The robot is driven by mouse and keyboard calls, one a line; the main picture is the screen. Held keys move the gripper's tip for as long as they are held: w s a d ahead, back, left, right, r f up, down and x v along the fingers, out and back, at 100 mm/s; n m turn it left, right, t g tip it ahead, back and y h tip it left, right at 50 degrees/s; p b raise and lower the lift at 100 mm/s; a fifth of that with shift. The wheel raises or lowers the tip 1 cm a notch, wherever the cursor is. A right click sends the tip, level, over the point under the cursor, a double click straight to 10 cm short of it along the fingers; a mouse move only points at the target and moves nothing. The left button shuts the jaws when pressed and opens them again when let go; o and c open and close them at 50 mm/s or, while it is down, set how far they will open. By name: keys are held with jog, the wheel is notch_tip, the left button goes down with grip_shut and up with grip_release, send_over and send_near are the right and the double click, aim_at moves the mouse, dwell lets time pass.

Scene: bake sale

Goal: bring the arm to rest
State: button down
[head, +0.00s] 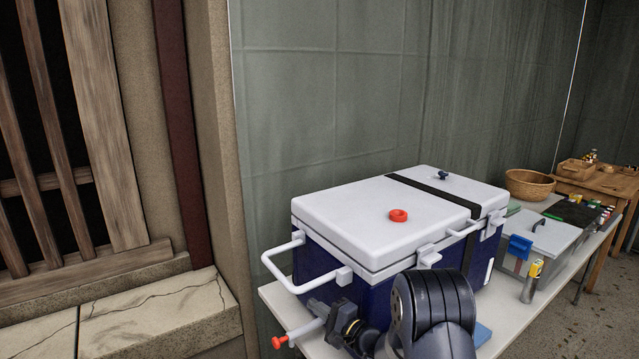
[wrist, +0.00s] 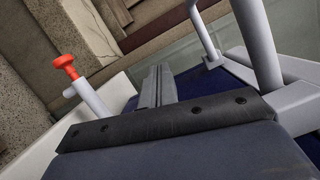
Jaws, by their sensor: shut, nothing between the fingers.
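My gripper shows in the wrist view (wrist: 157,84) as two grey fingers side by side, shut with nothing between them, beyond a dark bar with screws. In the head view my dark arm covers the bottom middle, in front of a blue and white cooler (head: 392,215). The gripper end is low beside the cooler's front left corner, partly hidden by the arm. In the wrist view the fingers point toward the cooler's blue side (wrist: 205,85) and its pale handle (wrist: 258,45). I cannot tell whether they touch it.
A white stub with a red knob (head: 277,342) is close left of the gripper; it also shows in the wrist view (wrist: 64,63). A basket (head: 529,185) and a grey box (head: 540,240) stand right on the white table (head: 271,292).

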jog(key=b+v, duration=0.1)
jog(key=v, duration=0.8)
jog(key=shift+s+a, duration=0.1)
jog(key=shift+s, duration=0.1)
